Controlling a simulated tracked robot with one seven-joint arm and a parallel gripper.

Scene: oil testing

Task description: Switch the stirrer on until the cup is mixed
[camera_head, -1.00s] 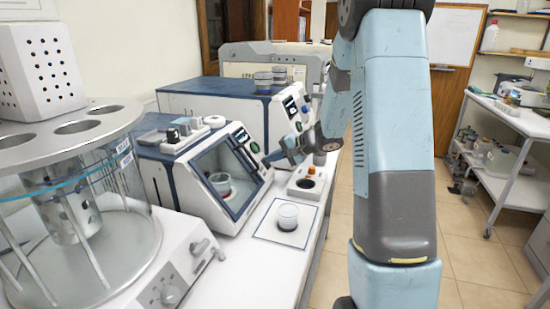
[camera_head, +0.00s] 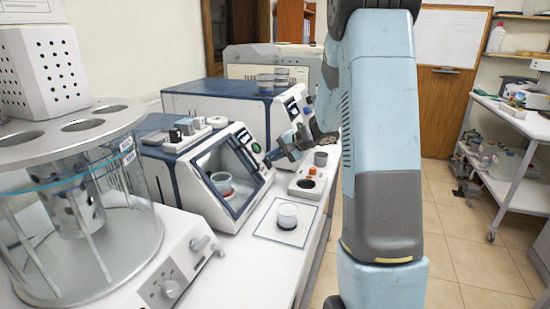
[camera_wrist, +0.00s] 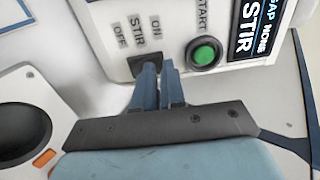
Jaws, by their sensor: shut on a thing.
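The stirrer (camera_head: 180,170) is a white and blue machine with a tilted front window. A cup with red contents (camera_head: 221,183) stands inside, seen through the window. In the wrist view my gripper (camera_wrist: 158,68) is at the stir switch (camera_wrist: 143,60), between the OFF and ON labels. Its two fingers are close together and shut on the switch, whose lever they mostly hide. The round green START button (camera_wrist: 203,54) is just right of the fingers. A dark display (camera_wrist: 255,35) reads STIR and GAP NONE. In the head view my gripper (camera_head: 270,160) is at the front panel's right side.
A glass-walled bath (camera_head: 130,240) fills the left. The bench's right edge lies close to my arm.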

